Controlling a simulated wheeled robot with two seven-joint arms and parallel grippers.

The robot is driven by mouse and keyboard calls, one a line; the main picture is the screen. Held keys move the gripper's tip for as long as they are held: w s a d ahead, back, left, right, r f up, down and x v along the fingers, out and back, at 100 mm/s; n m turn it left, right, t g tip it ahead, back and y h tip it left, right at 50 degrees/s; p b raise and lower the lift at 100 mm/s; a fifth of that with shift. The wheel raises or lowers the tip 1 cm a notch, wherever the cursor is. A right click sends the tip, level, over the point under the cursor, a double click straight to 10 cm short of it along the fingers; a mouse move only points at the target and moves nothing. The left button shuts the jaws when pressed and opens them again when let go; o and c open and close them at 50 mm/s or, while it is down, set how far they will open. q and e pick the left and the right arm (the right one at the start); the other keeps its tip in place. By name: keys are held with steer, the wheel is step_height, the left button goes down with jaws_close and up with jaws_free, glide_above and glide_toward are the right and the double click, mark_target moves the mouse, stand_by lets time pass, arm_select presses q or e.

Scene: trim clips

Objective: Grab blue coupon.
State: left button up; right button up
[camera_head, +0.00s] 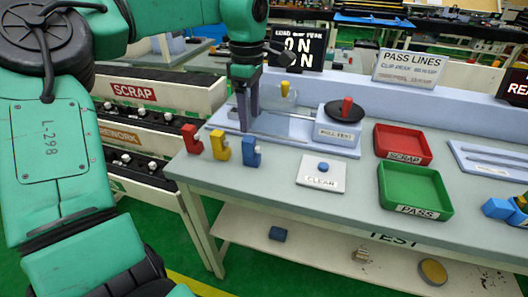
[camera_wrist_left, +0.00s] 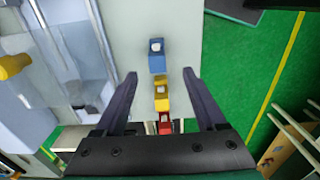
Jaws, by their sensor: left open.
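The blue coupon (camera_head: 251,152) appears to be the blue clip standing at the right end of a row near the table's left edge. A yellow clip (camera_head: 219,145) and a red clip (camera_head: 192,139) stand to its left. My left gripper (camera_head: 246,122) points down and looks open and empty above the row. In the left wrist view the blue clip (camera_wrist_left: 157,62) shows between and slightly past the fingertips (camera_wrist_left: 160,73). The yellow clip (camera_wrist_left: 161,88) and red clip (camera_wrist_left: 165,124) lie nearer the palm in that view. My right gripper is not in view.
A pull-test fixture (camera_head: 338,135) with a red knob stands behind the clips. A CLEAR button plate (camera_head: 322,182), red SCRAP tray (camera_head: 402,130) and green PASS tray (camera_head: 414,208) sit to the right.

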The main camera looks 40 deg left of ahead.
arm_select(q)
glide_above(250, 151)
steer(key=a, duration=0.1)
step_height(250, 151, down, 5)
steer(key=shift+w+r, duration=0.1)
steer(key=shift+w, duration=0.05)
steer(key=f, duration=0.2)
steer(key=f+p, duration=0.1)
steer(key=f, duration=0.3)
steer(key=shift+w+f, duration=0.35)
steer(key=shift+w, duration=0.05)
steer(key=shift+w+f, duration=0.1)
steer(key=shift+f, duration=0.3)
jaws_close()
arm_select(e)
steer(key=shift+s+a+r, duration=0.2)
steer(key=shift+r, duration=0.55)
